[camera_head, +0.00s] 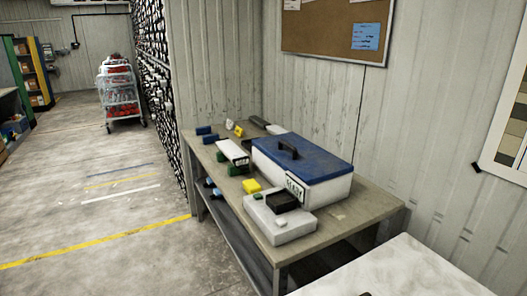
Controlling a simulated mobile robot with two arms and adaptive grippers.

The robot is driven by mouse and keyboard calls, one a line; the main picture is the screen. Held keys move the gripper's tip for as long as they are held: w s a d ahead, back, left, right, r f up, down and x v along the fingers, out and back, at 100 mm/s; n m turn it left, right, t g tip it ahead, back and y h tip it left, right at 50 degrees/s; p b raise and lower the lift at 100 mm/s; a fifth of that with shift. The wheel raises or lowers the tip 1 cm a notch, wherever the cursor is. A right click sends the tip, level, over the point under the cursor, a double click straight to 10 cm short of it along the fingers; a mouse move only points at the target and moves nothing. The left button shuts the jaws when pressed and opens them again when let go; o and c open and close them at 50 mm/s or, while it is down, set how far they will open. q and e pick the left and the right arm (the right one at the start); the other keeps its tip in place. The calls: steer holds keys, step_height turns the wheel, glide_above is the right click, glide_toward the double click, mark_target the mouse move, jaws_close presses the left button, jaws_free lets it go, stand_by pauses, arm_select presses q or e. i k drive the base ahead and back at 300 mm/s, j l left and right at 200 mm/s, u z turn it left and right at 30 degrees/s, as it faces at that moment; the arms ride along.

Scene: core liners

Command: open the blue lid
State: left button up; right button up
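The blue lid (318,157) lies flat on a white box (326,190) on the table, and it looks shut. A dark handle (288,149) stands on the lid's top. A label reading "READY" (295,188) shows at the box's front left corner. Neither of my grippers is in view. The inside of the box is hidden by the lid.
The table (345,217) also holds a white device (280,222) with a black top, a yellow block (251,186) and several small items. A pale surface (405,270) is at the lower right. Open floor (110,225) lies left of the table.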

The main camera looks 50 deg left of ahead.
mark_target(312, 165)
steer(key=u, duration=1.35)
steer(key=i+j+z, duration=0.1)
steer(key=i+j, duration=0.05)
steer(key=j, duration=0.1)
